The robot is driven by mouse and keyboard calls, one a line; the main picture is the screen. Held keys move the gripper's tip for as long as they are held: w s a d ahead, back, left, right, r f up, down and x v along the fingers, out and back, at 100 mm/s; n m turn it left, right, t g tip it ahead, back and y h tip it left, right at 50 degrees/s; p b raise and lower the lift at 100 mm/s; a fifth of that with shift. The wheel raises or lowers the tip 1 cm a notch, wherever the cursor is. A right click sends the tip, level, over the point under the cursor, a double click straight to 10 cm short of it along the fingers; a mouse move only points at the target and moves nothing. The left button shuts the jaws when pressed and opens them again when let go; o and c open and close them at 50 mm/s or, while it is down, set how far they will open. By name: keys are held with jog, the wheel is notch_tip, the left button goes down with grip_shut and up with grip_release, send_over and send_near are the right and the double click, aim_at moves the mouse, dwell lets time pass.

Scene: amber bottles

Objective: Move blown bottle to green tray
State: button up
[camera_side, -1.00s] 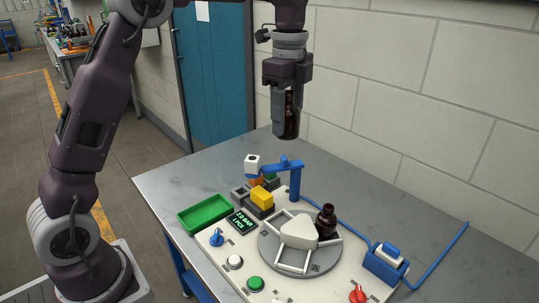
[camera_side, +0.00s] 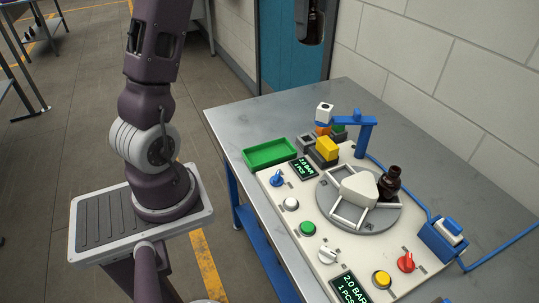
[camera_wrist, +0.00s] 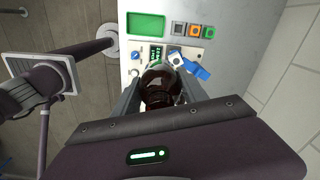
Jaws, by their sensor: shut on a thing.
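My gripper (camera_side: 311,32) is at the top edge of the side view, mostly cut off, high above the table. It is shut on a dark brown glass bottle (camera_wrist: 160,85), which sits between the two fingers in the wrist view. The green tray (camera_side: 270,153) lies on the table's left part, is empty, and also shows in the wrist view (camera_wrist: 146,26). A second brown bottle (camera_side: 389,182) stands on the round turntable (camera_side: 326,205) at its right side. The held bottle is apart from tray and table.
A blue post with an arm (camera_side: 361,138) rises behind the turntable. Yellow, grey and other small blocks (camera_side: 326,147) stand beside the tray. A white panel carries coloured knobs (camera_side: 308,229) and displays. A blue box (camera_side: 443,240) with a hose is at the right.

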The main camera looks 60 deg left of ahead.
jog(key=s+a, duration=0.7)
jog(key=shift+n, duration=0.3)
jog(key=f, duration=3.6)
jog(key=shift+w+f, duration=0.2)
jog(key=shift+f, duration=0.15)
jog(key=shift+f, duration=0.15)
jog(key=o, duration=1.4)
